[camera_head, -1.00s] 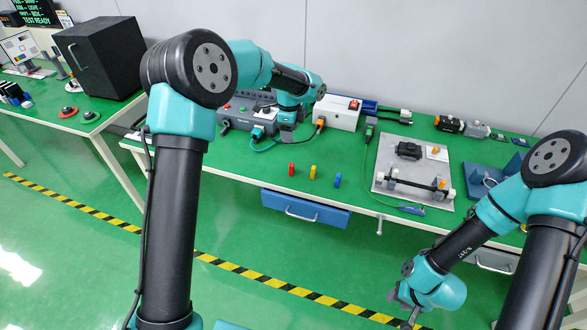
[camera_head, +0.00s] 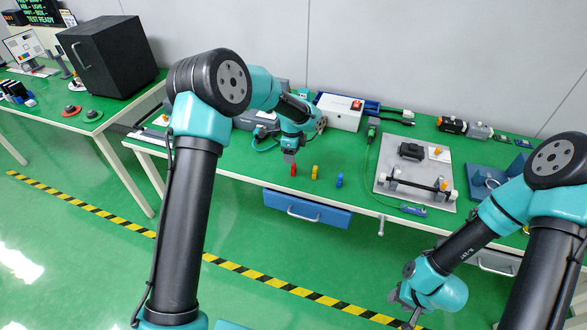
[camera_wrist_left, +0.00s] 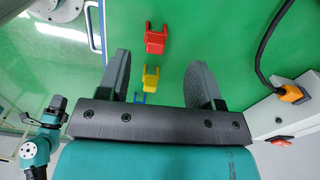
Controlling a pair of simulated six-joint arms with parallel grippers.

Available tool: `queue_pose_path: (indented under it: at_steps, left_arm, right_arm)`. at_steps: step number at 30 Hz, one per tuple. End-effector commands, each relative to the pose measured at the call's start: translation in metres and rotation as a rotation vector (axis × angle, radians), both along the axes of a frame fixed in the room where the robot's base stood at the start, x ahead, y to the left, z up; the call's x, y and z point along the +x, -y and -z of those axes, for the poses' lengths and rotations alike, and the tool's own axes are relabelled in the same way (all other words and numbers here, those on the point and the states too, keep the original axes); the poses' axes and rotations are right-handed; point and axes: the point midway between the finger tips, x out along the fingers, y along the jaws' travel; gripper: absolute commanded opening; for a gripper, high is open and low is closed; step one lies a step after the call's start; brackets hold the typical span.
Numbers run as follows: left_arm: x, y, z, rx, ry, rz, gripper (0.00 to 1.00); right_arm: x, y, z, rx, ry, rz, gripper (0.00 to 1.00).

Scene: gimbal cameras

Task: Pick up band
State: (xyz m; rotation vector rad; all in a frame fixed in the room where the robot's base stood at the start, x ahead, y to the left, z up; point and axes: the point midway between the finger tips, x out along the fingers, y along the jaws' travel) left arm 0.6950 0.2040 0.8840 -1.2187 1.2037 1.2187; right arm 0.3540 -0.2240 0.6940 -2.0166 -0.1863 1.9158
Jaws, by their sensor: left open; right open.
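Three small clip-like pieces lie in a row on the green tabletop: red (camera_head: 293,170), yellow (camera_head: 315,173) and blue (camera_head: 339,180). I cannot tell which thing is the band. My left gripper (camera_head: 289,156) is above the table, just above the red piece in the head view. My right gripper (camera_head: 406,299) is open, low in front of the table.
A white box with a red switch (camera_head: 341,112) stands behind the pieces. A grey plate (camera_head: 445,201) with fixtures lies to the right, with a green cord running to a small blue-green item (camera_head: 413,210). A blue drawer (camera_head: 308,209) hangs under the front edge.

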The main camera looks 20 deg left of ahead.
Motion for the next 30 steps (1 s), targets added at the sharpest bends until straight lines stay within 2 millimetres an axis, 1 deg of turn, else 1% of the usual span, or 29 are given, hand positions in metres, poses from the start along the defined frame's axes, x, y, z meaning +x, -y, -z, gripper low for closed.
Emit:
queue_pose_path:
  at_steps: [1, 3, 6, 16, 19, 26, 30]
  left_arm:
    - [-0.001, 0.000, 0.009, 0.001, -0.003, 0.000, 0.60]
    - [0.000, 0.000, 0.017, 0.001, -0.002, -0.001, 0.60]
    - [0.000, 0.000, 0.024, 0.000, 0.000, -0.001, 0.60]
    - [0.000, 0.000, 0.025, 0.000, 0.000, -0.001, 0.60]
    - [-0.001, 0.001, 0.029, 0.001, -0.001, 0.000, 0.60]
    - [-0.006, 0.007, 0.057, 0.000, -0.003, 0.001, 0.60]
    - [-0.005, 0.007, 0.073, 0.000, -0.001, 0.000, 0.60]
  right_arm:
    - [0.000, 0.000, 0.000, 0.000, 0.000, 0.000, 0.43]
    - [0.000, 0.000, 0.000, 0.000, 0.000, 0.000, 0.43]
    - [0.000, 0.000, 0.000, 0.000, 0.000, 0.000, 0.43]
    - [0.000, 0.000, 0.000, 0.000, 0.000, 0.000, 0.43]
    - [0.000, 0.000, 0.000, 0.000, 0.000, 0.000, 0.43]
    - [0.000, 0.000, 0.000, 0.000, 0.000, 0.000, 0.43]
    - [0.000, 0.000, 0.000, 0.000, 0.000, 0.000, 0.43]
